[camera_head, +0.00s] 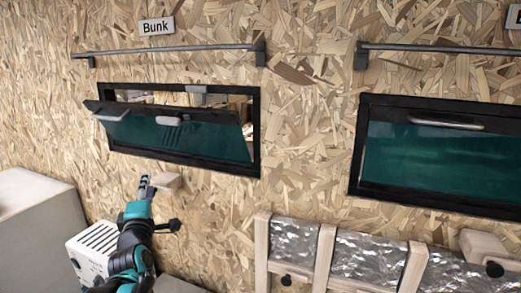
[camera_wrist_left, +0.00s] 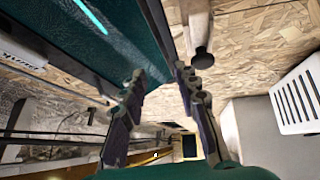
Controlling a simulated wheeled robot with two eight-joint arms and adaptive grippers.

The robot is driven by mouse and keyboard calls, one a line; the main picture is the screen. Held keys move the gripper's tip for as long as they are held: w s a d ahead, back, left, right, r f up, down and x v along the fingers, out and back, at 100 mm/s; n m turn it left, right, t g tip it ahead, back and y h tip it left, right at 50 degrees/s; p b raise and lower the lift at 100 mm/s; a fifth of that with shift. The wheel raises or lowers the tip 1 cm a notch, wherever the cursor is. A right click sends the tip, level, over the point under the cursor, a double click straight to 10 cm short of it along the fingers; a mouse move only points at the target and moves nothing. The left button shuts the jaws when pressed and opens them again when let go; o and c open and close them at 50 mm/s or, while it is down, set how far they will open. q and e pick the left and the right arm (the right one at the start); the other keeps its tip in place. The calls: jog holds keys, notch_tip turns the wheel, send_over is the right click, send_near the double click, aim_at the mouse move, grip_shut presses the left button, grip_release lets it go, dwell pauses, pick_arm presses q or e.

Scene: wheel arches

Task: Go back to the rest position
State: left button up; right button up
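My left gripper (camera_head: 146,184) is in front of the chipboard wall, just below the Bunk window, with its fingers pointing up. In the left wrist view its two fingers (camera_wrist_left: 160,80) stand apart with nothing between them. The Bunk window has a dark green flap (camera_head: 200,138) in a black frame. The flap is tilted outward, leaving a gap along its top edge. My right gripper is in neither view.
A second green window (camera_head: 440,155) at right looks shut. Metal rails (camera_head: 170,49) run above both windows. A white slotted box (camera_head: 95,245) stands near my left arm, with a pale box (camera_head: 30,205) at far left. Wood-framed silvery panels (camera_head: 370,258) are at lower right.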

pick_arm(q)
jog(key=s+d+f+m+g+h+b, duration=0.1)
jog(key=s+d+f+m+h+b, duration=0.2)
jog(key=f, duration=0.4)
jog(key=s+d+f+m+g+b, duration=0.1)
jog(key=s+d+f+m+g, duration=0.1)
jog(key=d+f+m, duration=0.3)
jog(key=s+d+f+m+g+b, duration=0.2)
jog(key=s+f, duration=0.5)
jog(key=f, duration=0.5)
jog(key=s+d+f+m+g+h+b, duration=0.1)
jog(key=s+f+m+g+b, duration=0.3)
jog(key=f, duration=0.8)
jog(key=s+d+f+m+g+h+b, duration=0.1)
jog(key=s+d+f+m+g+b, duration=0.2)
jog(key=s+f+m+b, duration=0.3)
jog(key=s+f, duration=0.5)
jog(key=s, duration=0.1)
jog(key=shift+d+f+m, duration=0.4)
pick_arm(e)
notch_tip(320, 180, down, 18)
pick_arm(q)
jog(key=shift+w, duration=0.1)
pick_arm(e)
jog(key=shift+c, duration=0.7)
